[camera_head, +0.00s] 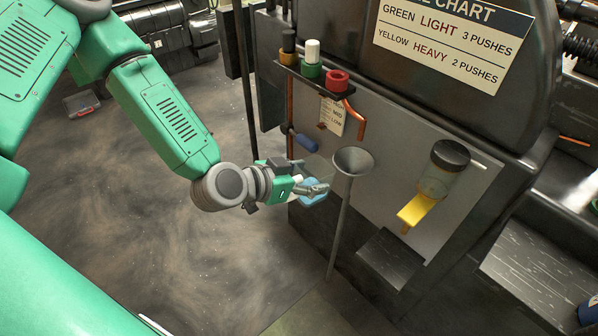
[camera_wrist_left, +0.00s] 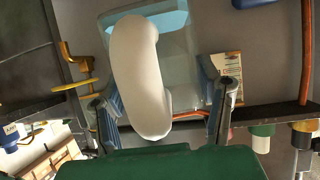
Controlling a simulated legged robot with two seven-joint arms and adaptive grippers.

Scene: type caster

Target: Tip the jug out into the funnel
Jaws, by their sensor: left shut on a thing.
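The jug (camera_head: 312,194) is clear, with blue liquid in its lower part, and sits just left of the funnel in the head view. My left gripper (camera_head: 308,188) is shut on it. In the left wrist view, the jug's thick white handle (camera_wrist_left: 138,75) runs between the two fingers of my left gripper (camera_wrist_left: 165,100), with the clear body behind. That view looks upside down, and the blue liquid shows at its top. The grey funnel (camera_head: 353,161) stands upright on a long thin stem, mouth up. My right gripper is not in view.
A dark machine panel stands behind the funnel. It bears a shelf with a red cap (camera_head: 337,80), a copper pipe (camera_head: 355,122) and a blue-handled lever (camera_head: 305,142). A glass cylinder with a yellow lever (camera_head: 416,210) is at right. Open floor (camera_head: 130,235) lies left.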

